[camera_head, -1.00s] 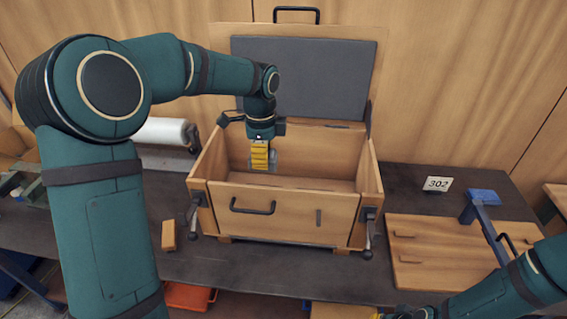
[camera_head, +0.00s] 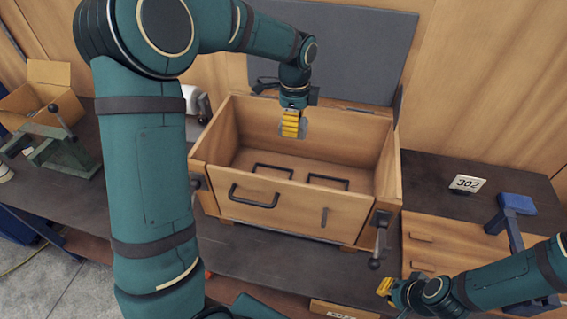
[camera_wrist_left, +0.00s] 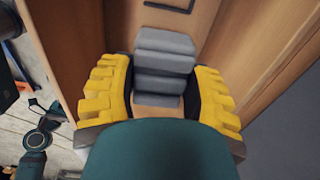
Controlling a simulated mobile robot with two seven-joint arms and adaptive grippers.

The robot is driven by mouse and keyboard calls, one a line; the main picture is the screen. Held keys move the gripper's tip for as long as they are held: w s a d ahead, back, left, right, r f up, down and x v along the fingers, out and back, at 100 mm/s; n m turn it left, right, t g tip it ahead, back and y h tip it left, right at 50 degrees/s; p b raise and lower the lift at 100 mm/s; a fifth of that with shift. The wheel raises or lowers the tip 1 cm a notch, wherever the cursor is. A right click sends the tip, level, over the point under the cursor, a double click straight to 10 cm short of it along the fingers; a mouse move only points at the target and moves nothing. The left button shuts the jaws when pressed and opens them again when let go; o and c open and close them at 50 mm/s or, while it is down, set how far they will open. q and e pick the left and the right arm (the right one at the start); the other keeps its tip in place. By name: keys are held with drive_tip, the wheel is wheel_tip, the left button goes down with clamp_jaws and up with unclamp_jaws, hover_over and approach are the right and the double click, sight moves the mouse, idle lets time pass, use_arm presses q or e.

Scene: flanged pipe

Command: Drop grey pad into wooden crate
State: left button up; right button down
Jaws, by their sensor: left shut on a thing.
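The wooden crate (camera_head: 350,213) stands open on the dark bench, its lid raised at the back. My left gripper (camera_head: 291,124) is over the crate's opening, in front of its back wall in the head view. It is shut on the grey pad (camera_wrist_left: 165,62), a ribbed grey block between the yellow fingers in the left wrist view. In the head view only a sliver of the pad shows beside the fingers. My right gripper (camera_head: 385,287) is low at the front right, outside the crate; its finger gap is not clear.
Two dark handles (camera_head: 327,182) show inside the crate. A wooden board (camera_head: 440,240) and a blue-topped clamp (camera_head: 516,203) are to the right, with a 302 sign (camera_head: 467,184) behind. A cardboard box (camera_head: 45,95) and a green vise (camera_head: 65,150) are at left.

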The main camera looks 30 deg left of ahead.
use_arm(q)
drive_tip(key=shift+f, duration=1.15)
drive_tip(key=o, duration=1.1)
wheel_tip(320, 180, up, 12)
drive_tip(key=shift+r, duration=0.1)
